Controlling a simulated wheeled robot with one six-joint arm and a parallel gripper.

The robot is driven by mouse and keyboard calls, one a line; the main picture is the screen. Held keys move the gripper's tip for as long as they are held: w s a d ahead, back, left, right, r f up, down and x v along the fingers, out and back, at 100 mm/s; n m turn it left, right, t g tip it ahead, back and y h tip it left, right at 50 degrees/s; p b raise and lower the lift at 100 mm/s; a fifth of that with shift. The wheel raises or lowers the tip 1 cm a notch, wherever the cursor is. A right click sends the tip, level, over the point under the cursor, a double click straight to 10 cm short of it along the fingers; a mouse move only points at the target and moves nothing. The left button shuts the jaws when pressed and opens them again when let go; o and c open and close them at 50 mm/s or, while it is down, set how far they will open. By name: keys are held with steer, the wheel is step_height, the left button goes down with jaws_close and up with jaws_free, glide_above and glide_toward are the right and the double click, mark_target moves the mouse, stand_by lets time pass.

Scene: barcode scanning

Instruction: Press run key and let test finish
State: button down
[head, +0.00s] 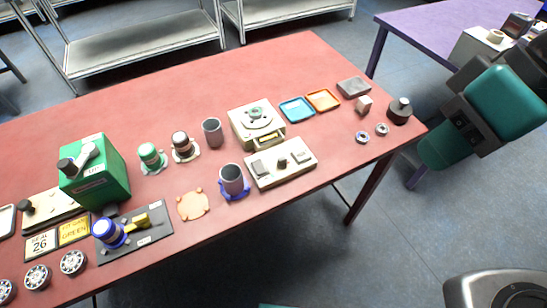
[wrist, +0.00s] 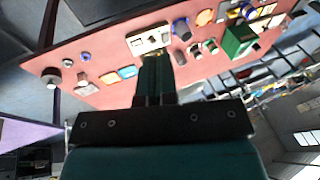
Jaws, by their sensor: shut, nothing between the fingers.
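A cream control box (head: 292,171) with dark keys and a black knob sits near the front edge of the red table. Its key labels are too small to read, so I cannot tell which is the run key. Behind it stands a cream machine (head: 240,128) with a round top and a small yellowish display. My gripper (wrist: 156,57) is shut and empty in the wrist view. Its fingers overlap the lower edge of the control box (wrist: 137,42) in that picture, but it looks well apart from it. In the head view my arm is at the right, off the table; the fingertips do not show.
Blue (head: 297,109) and orange (head: 323,100) trays lie right of the machine. A dark cup (head: 213,132) and a cup in a blue holder (head: 233,181) stand to the left. A green box (head: 95,172) is farther left. A purple table (head: 425,25) stands at back right.

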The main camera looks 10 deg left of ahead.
steer(key=shift+a, duration=0.1)
steer(key=m+t+y+b, duration=0.2)
steer(key=t+y, duration=0.1)
steer(key=y, duration=0.1)
glide_above(303, 153)
step_height(303, 153, down, 20)
steer(key=shift+r, duration=0.2)
steer(key=shift+s+f, duration=0.1)
steer(key=shift+f, duration=0.05)
step_height(303, 153, down, 8)
steer(key=b, duration=0.6)
steer(key=shift+f+b, duration=0.25)
steer(key=shift+b, duration=0.05)
stand_by(0.4)
steer(key=shift+f+b, duration=0.35)
steer(key=shift+f, duration=0.05)
